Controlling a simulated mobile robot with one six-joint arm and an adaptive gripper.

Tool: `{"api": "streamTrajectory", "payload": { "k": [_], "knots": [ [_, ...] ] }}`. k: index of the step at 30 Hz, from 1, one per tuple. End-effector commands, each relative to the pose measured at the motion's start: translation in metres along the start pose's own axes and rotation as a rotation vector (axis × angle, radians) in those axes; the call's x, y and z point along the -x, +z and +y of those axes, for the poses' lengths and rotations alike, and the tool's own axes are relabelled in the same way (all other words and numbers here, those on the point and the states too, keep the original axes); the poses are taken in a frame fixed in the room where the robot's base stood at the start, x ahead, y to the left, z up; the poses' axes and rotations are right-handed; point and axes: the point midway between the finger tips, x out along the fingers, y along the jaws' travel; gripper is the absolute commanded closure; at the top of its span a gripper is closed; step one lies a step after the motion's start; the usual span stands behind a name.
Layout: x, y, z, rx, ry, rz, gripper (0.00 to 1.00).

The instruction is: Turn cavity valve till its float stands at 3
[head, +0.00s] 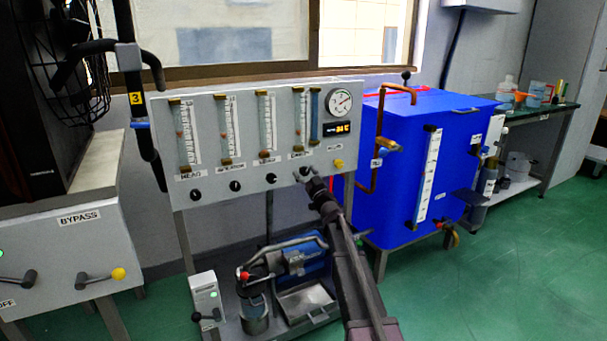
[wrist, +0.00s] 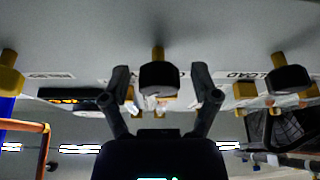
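The cavity valve is a black round knob (head: 305,171) on a brass stem, at the lower right of the grey flow panel (head: 330,155). It also shows at the centre of the wrist view (wrist: 158,77). My gripper (head: 309,180) is at this knob. In the wrist view my gripper (wrist: 161,90) is open, with one finger on each side of the knob and a visible gap on both sides. The cavity flow tube (head: 299,118) is the rightmost of the scaled tubes, above the knob. Its float is too small to read against the scale.
The load knob (wrist: 288,80) sits to the right in the wrist view. A yellow knob (head: 338,163) is right of the cavity valve. A gauge (head: 340,102) and a lit display (head: 336,128) are above. A blue tank (head: 430,150) stands right of the panel.

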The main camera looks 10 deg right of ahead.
Motion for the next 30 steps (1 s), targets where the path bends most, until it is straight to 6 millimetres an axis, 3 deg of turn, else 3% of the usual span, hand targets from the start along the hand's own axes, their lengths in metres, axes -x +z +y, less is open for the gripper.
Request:
{"api": "streamTrajectory", "payload": {
  "k": [12,23,30],
  "knots": [
    [0.004,0.0,-0.001,-0.002,0.005,-0.004,0.19],
    [0.032,0.002,-0.006,-0.019,0.063,-0.05,0.19],
    [0.038,0.001,0.001,-0.018,0.131,-0.104,0.19]
  ]
}}
